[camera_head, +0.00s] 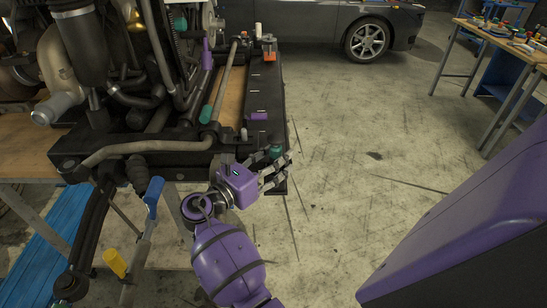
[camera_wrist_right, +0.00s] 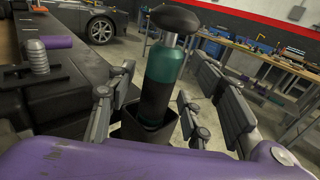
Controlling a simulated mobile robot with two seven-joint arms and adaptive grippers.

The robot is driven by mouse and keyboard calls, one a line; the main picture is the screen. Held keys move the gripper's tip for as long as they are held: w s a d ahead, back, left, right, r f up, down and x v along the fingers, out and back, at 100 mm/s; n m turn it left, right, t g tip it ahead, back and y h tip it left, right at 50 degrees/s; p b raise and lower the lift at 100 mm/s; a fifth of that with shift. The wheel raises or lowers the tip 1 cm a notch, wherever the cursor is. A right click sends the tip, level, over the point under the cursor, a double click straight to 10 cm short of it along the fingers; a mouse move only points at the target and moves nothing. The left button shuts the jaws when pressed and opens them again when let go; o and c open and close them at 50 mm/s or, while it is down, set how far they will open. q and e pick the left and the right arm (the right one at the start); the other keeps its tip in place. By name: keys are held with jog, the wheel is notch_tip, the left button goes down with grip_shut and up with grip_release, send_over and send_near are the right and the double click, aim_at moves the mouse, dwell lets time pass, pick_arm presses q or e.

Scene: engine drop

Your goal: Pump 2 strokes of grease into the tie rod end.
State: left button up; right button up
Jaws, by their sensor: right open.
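A dark green and black cylinder with a black rounded knob on a metal rod (camera_wrist_right: 165,70) stands upright in a black square holder in the right wrist view; it looks like a hand grease pump. My right gripper (camera_wrist_right: 170,115) is open, its fingers on both sides of the cylinder, not visibly closed on it. In the head view my right gripper (camera_head: 277,170) is at the frame's front right corner, partly covering the green cylinder (camera_head: 276,152). A black rod with a round joint (camera_head: 66,284), possibly the tie rod end, hangs at lower left. My left gripper is out of view.
The engine (camera_head: 90,50) sits on a black frame (camera_head: 190,158) over a wooden-topped table. A tool with a blue handle (camera_head: 152,192) and yellow part (camera_head: 115,262) is below the front edge. A workbench (camera_head: 495,38) and car (camera_head: 345,28) stand behind. Floor at right is clear.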

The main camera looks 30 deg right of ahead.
aim_at(271, 150)
jog(key=shift+w+d+r, duration=0.1)
jog(key=shift+d, duration=0.15)
grip_shut()
jog(key=shift+r, duration=0.1)
jog(key=shift+r, duration=0.4)
notch_tip(271, 150, up, 2)
jog(key=shift+r, duration=0.15)
jog(key=s+a+r, duration=0.6)
jog(key=a+r, duration=0.4)
jog(key=a, duration=0.2)
jog(key=shift+a, duration=0.35)
